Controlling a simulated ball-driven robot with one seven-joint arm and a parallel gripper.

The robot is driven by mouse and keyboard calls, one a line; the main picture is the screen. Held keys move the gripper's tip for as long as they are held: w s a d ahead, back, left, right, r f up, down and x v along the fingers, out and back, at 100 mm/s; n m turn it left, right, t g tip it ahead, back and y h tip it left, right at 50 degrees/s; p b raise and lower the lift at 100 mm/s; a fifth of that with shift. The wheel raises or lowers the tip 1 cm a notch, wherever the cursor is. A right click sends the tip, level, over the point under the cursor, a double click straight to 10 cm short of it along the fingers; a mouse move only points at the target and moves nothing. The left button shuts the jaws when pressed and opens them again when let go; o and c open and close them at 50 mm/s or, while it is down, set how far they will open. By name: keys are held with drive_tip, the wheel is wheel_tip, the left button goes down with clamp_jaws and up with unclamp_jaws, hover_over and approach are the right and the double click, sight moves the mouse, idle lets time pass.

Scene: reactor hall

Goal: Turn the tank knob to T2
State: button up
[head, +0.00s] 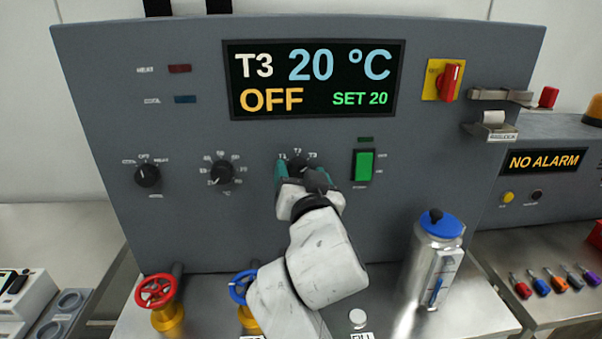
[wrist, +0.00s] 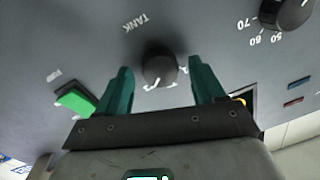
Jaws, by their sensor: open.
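The tank knob (wrist: 159,66) is a small black dial on the grey panel, below the word TANK in the wrist view, where the picture is turned over. In the head view my gripper (head: 302,172) covers most of it; the labels T1, T2 and T3 show above. My gripper's two green fingers (wrist: 160,88) are open, one on each side of the knob, with gaps visible between fingers and knob. The display (head: 313,80) reads T3, 20 °C, OFF, SET 20. The knob's pointer is hard to make out.
A temperature knob (head: 222,173) and a mode knob (head: 147,175) sit to the left. A green rocker switch (head: 363,165) is close on the right. A red-and-yellow switch (head: 447,80) is at upper right. A blue-lidded canister (head: 433,255) and red valve wheel (head: 155,290) stand below.

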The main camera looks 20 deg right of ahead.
drive_tip(key=shift+c, duration=0.4)
drive_tip(key=c, duration=1)
drive_tip(key=shift+o, duration=0.2)
drive_tip(key=shift+n+p, duration=0.3)
drive_tip(key=shift+n, duration=0.1)
drive_tip(key=n+p, duration=0.1)
drive_tip(key=n, duration=0.1)
drive_tip(key=shift+r+n+p, duration=0.2)
drive_tip(key=shift+n+p, duration=0.2)
drive_tip(key=n+p, duration=0.2)
drive_tip(key=n, duration=0.1)
drive_tip(key=shift+a+g, duration=0.15)
drive_tip(key=shift+g, duration=0.15)
drive_tip(key=shift+f+n+p, duration=0.1)
drive_tip(key=shift+n+p, duration=0.5)
drive_tip(key=shift+n, duration=1)
